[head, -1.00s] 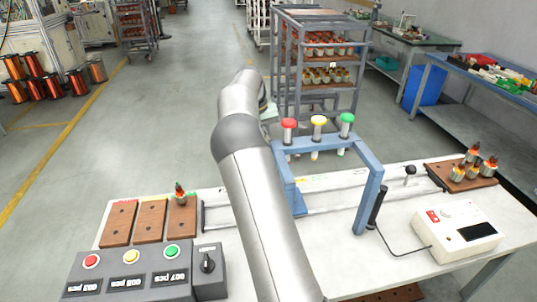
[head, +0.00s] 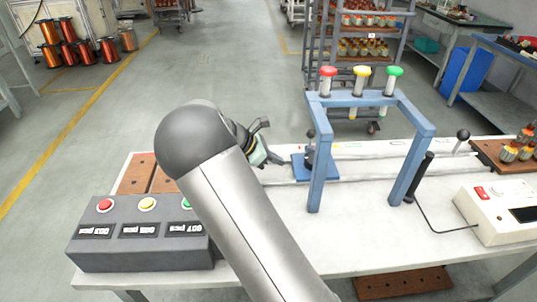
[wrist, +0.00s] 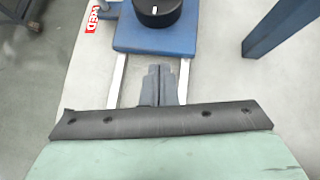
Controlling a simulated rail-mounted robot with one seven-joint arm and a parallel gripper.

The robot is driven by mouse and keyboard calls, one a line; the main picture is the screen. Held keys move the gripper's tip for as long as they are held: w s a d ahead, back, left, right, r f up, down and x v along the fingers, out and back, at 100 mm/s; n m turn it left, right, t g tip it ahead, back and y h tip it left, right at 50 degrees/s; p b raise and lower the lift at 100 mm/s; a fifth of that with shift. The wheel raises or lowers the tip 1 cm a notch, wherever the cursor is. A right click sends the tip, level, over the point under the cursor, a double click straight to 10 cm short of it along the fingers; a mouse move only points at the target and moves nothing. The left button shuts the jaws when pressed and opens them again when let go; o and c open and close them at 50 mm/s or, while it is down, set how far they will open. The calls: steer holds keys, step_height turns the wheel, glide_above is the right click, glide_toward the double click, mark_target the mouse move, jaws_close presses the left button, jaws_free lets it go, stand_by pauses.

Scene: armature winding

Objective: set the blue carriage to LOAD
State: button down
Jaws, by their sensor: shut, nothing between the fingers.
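The blue carriage (head: 300,170) sits on the rails at the left leg of the blue frame (head: 318,180), with an upright black knob (head: 311,136) on it. In the wrist view the carriage's blue plate (wrist: 130,38) is just ahead of the fingers, with the round black knob (wrist: 157,12) partly cut off at the top. My gripper (head: 277,158) is left of the carriage. Its fingers (wrist: 161,72) are shut and empty over the rails, close to the plate's near edge; I cannot tell whether they touch it. No LOAD mark is readable.
Red, yellow and green-capped posts (head: 362,80) top the blue frame. A grey button box (head: 145,235) stands front left, and a white meter (head: 490,210) at right. A black handle (head: 418,180) stands by the frame's right leg. A red label (wrist: 90,18) lies beside the rail.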

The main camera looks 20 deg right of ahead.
mark_target(304, 165)
steer(key=x, duration=0.3)
steer(key=shift+s+d+f, duration=0.1)
steer(key=shift+d+f, duration=0.15)
steer(key=shift+d, duration=0.1)
steer(key=shift+d+r, duration=0.15)
steer(key=shift+d, duration=1.7)
